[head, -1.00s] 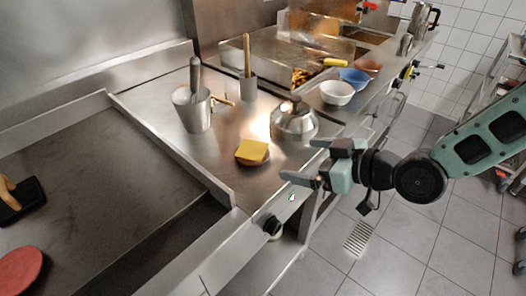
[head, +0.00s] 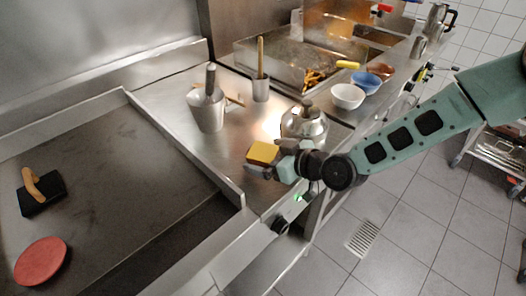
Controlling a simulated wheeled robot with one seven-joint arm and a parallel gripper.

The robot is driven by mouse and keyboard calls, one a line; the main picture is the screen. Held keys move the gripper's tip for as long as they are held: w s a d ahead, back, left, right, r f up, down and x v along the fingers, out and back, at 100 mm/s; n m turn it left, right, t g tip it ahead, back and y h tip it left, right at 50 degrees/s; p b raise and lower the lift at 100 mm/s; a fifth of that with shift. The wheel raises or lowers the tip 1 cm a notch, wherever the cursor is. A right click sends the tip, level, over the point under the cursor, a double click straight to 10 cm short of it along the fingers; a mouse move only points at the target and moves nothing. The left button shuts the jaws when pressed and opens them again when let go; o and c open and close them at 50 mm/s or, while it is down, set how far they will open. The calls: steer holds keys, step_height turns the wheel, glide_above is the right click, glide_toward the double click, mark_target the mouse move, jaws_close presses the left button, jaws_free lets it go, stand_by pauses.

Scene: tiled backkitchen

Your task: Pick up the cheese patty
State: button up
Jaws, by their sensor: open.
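The cheese patty (head: 262,152), a yellow square slice on a dark round patty, lies on the steel counter (head: 237,170) between the griddle and the kettle. My gripper (head: 262,165) is open and right at the patty, reaching in from the right. One finger shows along the patty's near side; the far finger is mostly hidden. I cannot tell whether the fingers touch the patty.
A steel kettle (head: 304,124) stands close behind my gripper. A metal pot (head: 208,111) and a smaller cup (head: 260,90) with handles sticking up stand further back. The griddle's raised edge (head: 222,180) is at left. A red disc (head: 42,262) and a black press (head: 40,192) lie on the griddle.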

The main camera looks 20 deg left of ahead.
steer(key=shift+w+a+f, duration=0.1)
steer(key=shift+a, duration=0.1)
steer(key=c, duration=1.1)
steer(key=shift+r, duration=0.2)
